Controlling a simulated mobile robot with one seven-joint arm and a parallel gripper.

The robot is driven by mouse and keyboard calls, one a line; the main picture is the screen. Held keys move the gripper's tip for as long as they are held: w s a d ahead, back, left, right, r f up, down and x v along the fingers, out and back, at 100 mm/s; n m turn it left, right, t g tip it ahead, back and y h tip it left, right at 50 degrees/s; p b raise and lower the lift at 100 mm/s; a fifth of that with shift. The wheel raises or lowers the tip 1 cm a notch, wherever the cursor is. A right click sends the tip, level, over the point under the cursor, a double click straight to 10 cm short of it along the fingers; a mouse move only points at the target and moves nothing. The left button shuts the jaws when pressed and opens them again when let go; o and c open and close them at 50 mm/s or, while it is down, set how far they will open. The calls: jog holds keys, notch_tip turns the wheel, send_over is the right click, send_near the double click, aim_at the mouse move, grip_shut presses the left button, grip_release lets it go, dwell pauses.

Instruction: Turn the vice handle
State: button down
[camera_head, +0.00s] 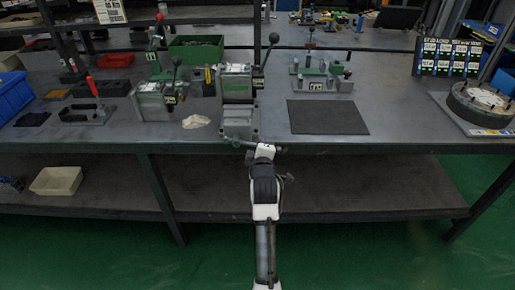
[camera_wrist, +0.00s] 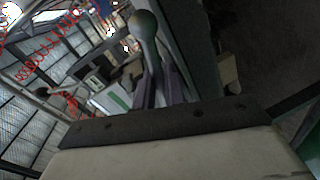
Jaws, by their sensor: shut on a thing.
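The grey vice (camera_head: 238,121) stands at the table's front edge, in front of a green and grey valve block (camera_head: 236,86). The thin vice handle (camera_head: 238,143) sits low on its front, beside my gripper (camera_head: 260,148). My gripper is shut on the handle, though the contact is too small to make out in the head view. In the wrist view, a rounded grey knob on a rod, seemingly the handle's end (camera_wrist: 143,26), stands by the fingers of my gripper (camera_wrist: 165,80). The rest of the handle is hidden there.
A second valve block (camera_head: 157,99) with a lever stands to the left. A dark mat (camera_head: 327,117) lies to the right, with a green fixture (camera_head: 323,78) behind it. A round plate (camera_head: 481,102) is far right. A lower shelf (camera_head: 330,190) runs under the table (camera_head: 400,110).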

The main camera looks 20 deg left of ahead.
notch_tip(320, 180, up, 3)
jog(key=n+p, duration=0.1)
jog(key=n+h+p, duration=0.1)
jog(key=n, duration=0.1)
jog(key=shift+w+d+r+n, duration=0.1)
jog(key=shift+r+n, duration=0.1)
jog(key=shift+n, duration=0.1)
jog(key=shift+a+r+n+t+h+p, duration=0.25)
jog(key=shift+r+n+t+h+p, duration=0.25)
jog(key=shift+r+n+p, duration=0.6)
jog(key=shift+f+n, duration=0.2)
jog(key=shift+n, duration=0.1)
jog(key=c, duration=1.6)
grip_release()
jog(key=shift+f, duration=0.1)
jog(key=shift+s+b, duration=0.35)
jog(key=shift+s, duration=0.05)
jog(key=v, duration=0.4)
jog(key=b+v, duration=0.1)
jog(key=v, duration=0.3)
jog(key=b+v, duration=0.1)
jog(key=v, duration=0.4)
jog(key=shift+r, duration=0.3)
